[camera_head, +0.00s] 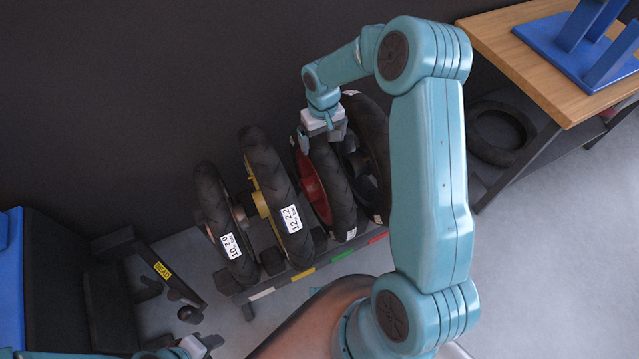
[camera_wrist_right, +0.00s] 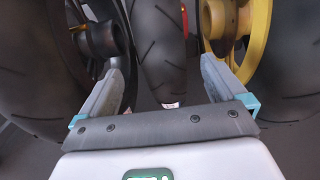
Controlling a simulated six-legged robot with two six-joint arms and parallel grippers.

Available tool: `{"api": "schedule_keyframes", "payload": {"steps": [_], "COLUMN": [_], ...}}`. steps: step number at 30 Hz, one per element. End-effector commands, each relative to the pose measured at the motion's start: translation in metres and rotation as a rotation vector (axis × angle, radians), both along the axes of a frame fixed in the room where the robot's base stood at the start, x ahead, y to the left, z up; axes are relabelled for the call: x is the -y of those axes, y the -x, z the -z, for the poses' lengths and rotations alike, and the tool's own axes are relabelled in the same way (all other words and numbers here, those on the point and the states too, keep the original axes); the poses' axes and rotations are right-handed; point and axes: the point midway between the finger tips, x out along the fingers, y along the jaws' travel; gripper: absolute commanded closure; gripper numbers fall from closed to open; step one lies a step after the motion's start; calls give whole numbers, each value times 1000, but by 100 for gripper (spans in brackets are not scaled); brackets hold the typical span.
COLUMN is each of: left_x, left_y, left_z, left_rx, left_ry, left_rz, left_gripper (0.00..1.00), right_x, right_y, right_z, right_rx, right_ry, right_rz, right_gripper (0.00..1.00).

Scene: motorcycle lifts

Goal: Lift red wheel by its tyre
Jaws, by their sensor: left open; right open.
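The red wheel, with a red rim (camera_head: 311,184) and black tyre (camera_head: 336,190), stands upright in a rack among other wheels. My right gripper (camera_head: 325,140) is open over the upper part of this wheel. In the right wrist view, the tyre (camera_wrist_right: 161,45) lies between the open fingers of my right gripper (camera_wrist_right: 160,72), with a gap on each side. A sliver of red rim shows at its right. My left gripper (camera_head: 205,345) is at the bottom left of the head view, open and far from the wheel.
A yellow-rimmed wheel (camera_head: 265,190) stands left of the red wheel, close to a finger in the wrist view (camera_wrist_right: 240,40). A copper-hubbed wheel (camera_head: 225,220) is farther left, and a dark-hubbed wheel (camera_head: 372,150) is close on the right. A wooden table (camera_head: 520,50) is at upper right.

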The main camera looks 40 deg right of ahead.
Motion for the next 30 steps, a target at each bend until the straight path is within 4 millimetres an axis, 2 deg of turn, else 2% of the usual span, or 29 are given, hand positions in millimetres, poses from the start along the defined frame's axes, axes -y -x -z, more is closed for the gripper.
{"api": "schedule_keyframes", "payload": {"steps": [3,8,16,25,26,30], "left_x": [0,0,0,0,0,0], "left_y": [0,0,0,0,0,0], "left_z": [2,2,4,4,4,4], "left_rx": [0,0,0,0,0,0], "left_ry": [0,0,0,0,0,0], "left_rz": [0,0,0,0,0,0], "left_gripper": [57,57,57,57,57,57], "right_x": [-1,-2,-3,-3,-3,-3], "right_y": [0,-2,-5,-6,-6,-6], "right_z": [18,29,70,76,76,76], "right_rx": [-2,0,-1,2,2,2], "right_ry": [-1,0,0,1,1,1], "right_rz": [-1,-1,-1,0,0,-1], "right_gripper": [2,2,2,2,5,51]}}
